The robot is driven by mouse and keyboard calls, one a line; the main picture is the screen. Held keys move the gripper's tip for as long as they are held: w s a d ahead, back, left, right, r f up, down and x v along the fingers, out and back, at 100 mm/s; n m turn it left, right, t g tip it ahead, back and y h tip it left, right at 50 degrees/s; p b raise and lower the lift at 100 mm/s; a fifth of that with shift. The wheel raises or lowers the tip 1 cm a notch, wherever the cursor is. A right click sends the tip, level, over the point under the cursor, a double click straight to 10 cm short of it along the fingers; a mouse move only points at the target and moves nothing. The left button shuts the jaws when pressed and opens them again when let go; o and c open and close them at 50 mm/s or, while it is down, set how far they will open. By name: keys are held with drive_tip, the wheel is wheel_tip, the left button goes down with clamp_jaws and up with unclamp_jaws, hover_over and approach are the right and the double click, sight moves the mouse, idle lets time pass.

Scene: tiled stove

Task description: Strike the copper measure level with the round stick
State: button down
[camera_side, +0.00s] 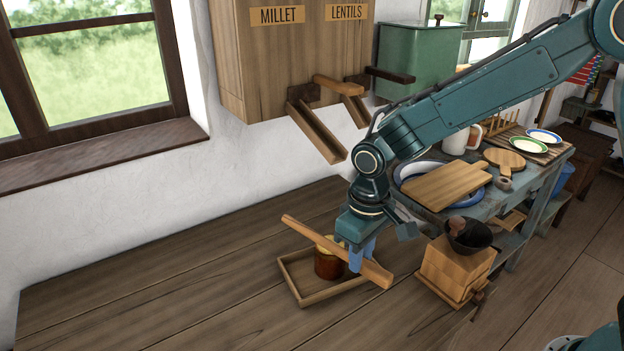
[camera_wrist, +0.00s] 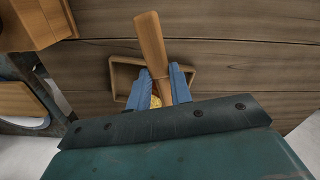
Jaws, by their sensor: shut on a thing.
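The copper measure (camera_side: 328,266) is a reddish-brown cup standing upright inside a shallow wooden tray (camera_side: 297,291). I cannot tell whether the stick touches the rim. In the wrist view the stick (camera_wrist: 151,42) runs between the blue fingers of my gripper (camera_wrist: 161,76), over the tray (camera_wrist: 122,70). A little yellow content (camera_wrist: 155,101) shows beside a finger; the rest of the measure is hidden there.
A wooden mill (camera_side: 455,270) with a dark bowl on top stands close right of the tray. Wooden chutes (camera_side: 318,132) hang from the millet and lentils bin (camera_side: 295,60) above. A side table with boards and plates (camera_side: 530,145) is behind. The tabletop left is clear.

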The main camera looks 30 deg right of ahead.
drive_tip(key=shift+f, duration=0.3)
drive_tip(key=shift+w+d+f, duration=0.1)
drive_tip(key=shift+d+f, duration=0.05)
drive_tip(key=shift+f, duration=0.9)
drive_tip(key=shift+d+f, duration=0.1)
drive_tip(key=shift+f, duration=0.9)
drive_tip(key=shift+w+d, duration=1.15)
drive_tip(key=shift+d, duration=3.6)
drive_tip(key=shift+d+r, duration=0.15)
drive_tip(key=shift+r, duration=1)
drive_tip(key=shift+d+r, duration=0.1)
drive_tip(key=shift+r, duration=1.05)
